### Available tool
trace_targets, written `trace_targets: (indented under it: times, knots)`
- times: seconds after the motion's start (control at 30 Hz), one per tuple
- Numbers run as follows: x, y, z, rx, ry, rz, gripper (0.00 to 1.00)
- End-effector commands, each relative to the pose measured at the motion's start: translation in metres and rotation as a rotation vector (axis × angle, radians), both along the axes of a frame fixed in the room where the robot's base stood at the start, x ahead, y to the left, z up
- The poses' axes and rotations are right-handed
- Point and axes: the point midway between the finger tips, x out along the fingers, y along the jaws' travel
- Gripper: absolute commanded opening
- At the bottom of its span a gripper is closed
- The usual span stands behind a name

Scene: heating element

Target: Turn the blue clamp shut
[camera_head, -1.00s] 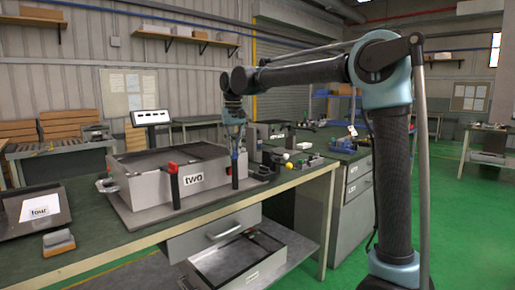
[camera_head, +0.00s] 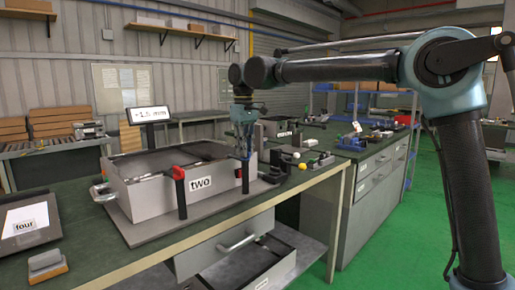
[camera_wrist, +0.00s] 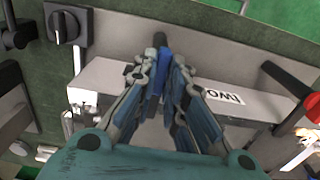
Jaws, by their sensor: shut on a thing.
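The blue clamp's handle shows in the wrist view (camera_wrist: 163,69) between my fingers, beside its dark post. My gripper (camera_wrist: 165,60) is shut on it. In the head view my gripper (camera_head: 244,153) is over the right front edge of the grey box marked "two" (camera_head: 220,180), pointing down. There the gripper mostly hides the blue handle; the clamp's dark post (camera_head: 245,179) shows below it. How far the handle is turned is hard to tell.
A red-handled clamp (camera_head: 179,173) stands left along the box front, and also at the right of the wrist view (camera_wrist: 312,106). A display (camera_head: 148,114) stands behind the box. A drawer below (camera_head: 235,243) is open. A sign "four" (camera_head: 27,222) stands at left.

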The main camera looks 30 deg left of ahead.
Motion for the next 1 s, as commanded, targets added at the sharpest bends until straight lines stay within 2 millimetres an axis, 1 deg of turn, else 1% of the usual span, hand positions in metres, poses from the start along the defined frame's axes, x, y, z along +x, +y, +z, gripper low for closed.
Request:
trace_targets:
  times: [0.03,0.2,0.57,0.6,0.67,1.0]
  knots:
    - [0.002,0.002,0.000,0.002,-0.009,0.008,0.00]
    - [-0.003,0.006,0.000,0.002,-0.009,0.031,0.00]
    - [-0.004,0.006,0.000,0.000,-0.008,0.035,0.00]
    - [-0.005,0.006,0.000,0.000,-0.008,0.035,0.18]
    - [-0.005,0.006,0.000,-0.001,-0.007,0.035,0.32]
    - [-0.009,0.007,0.002,0.000,-0.004,0.038,0.32]
